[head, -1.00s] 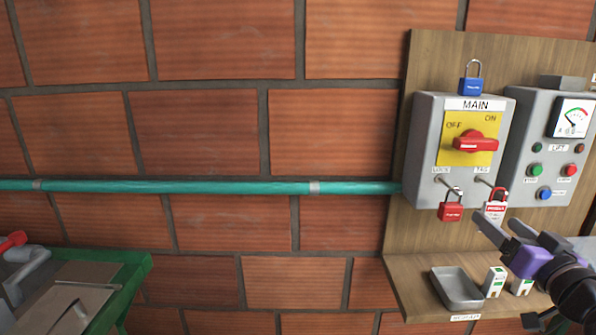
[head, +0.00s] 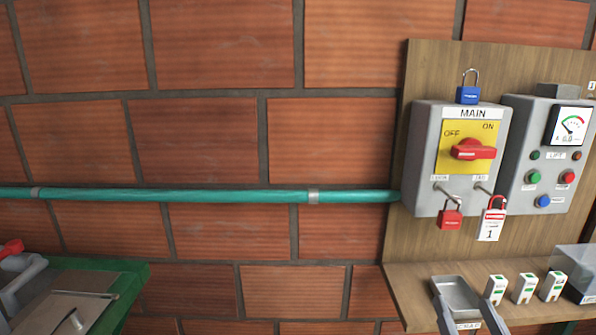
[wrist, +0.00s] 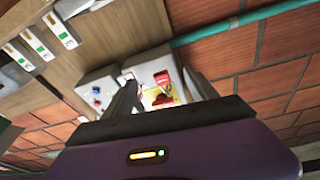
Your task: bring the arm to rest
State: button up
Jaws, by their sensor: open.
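My gripper (head: 464,302) shows at the bottom right of the head view, its two grey fingers apart and nothing between them. It overlaps the small grey tray (head: 462,288) on the wooden shelf; I cannot tell how far apart they are. In the wrist view my gripper (wrist: 165,86) points toward the panel. The MAIN box (head: 425,160) has a red rotary handle (head: 473,150) lying horizontal on a yellow plate. A red padlock (head: 450,219) hangs below it on the left, and a red-and-white tag (head: 491,224) hangs on the right. A blue padlock (head: 468,94) stands on top.
The LIFT box (head: 520,185) with gauge and buttons is to the right. Several small white boxes (head: 525,288) and a clear container (head: 572,272) stand on the shelf (head: 410,285). A teal pipe (head: 200,195) crosses the brick wall. A green-edged bench (head: 115,282) is at lower left.

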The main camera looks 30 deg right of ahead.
jog(key=s+a+f+n+g+y, duration=0.1)
jog(key=s+a+f+n+y, duration=0.3)
jog(key=a, duration=0.8)
jog(key=s+a+f+n+g+y, duration=0.1)
jog(key=s+a+f+n+y, duration=0.3)
jog(key=s+a+f+y, duration=0.3)
jog(key=s+a+f, duration=0.2)
jog(key=s+a, duration=0.2)
jog(key=a, duration=0.1)
jog(key=shift+s+a+f+n+y, duration=0.15)
jog(key=shift+s+f+n+y, duration=0.15)
jog(key=shift+s+y, duration=0.1)
jog(key=shift+w, duration=0.1)
